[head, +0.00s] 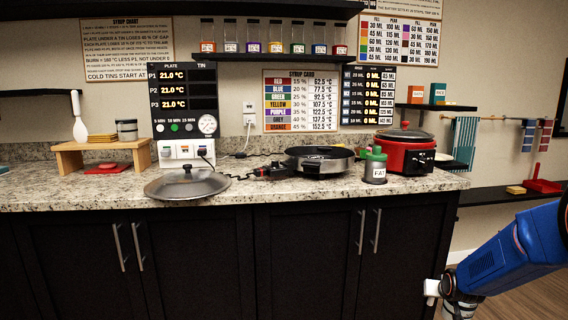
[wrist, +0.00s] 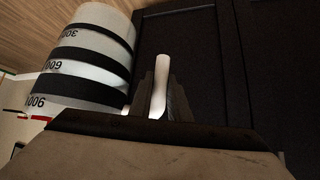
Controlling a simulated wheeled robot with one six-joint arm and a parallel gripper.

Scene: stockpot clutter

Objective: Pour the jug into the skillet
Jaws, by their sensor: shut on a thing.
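The jug (wrist: 85,65) is white with black bands and the marks 300, 600 and 900. In the wrist view it lies to the left of my gripper (wrist: 158,95), whose fingers are shut on its white handle (wrist: 162,72). In the head view my arm's end is at the lower right, low in front of the cabinets. A small white piece (head: 431,288) shows there, perhaps of the jug; the rest is hidden or out of frame. The skillet (head: 320,160) is round and dark with a pale rim, on the counter. The jug's contents are not visible.
A domed lid (head: 187,184) lies at the counter's front edge. Right of the skillet stand a green-topped FAT canister (head: 375,170) and a lidded red cooker (head: 405,155). A shelf of jars (head: 270,57) hangs above.

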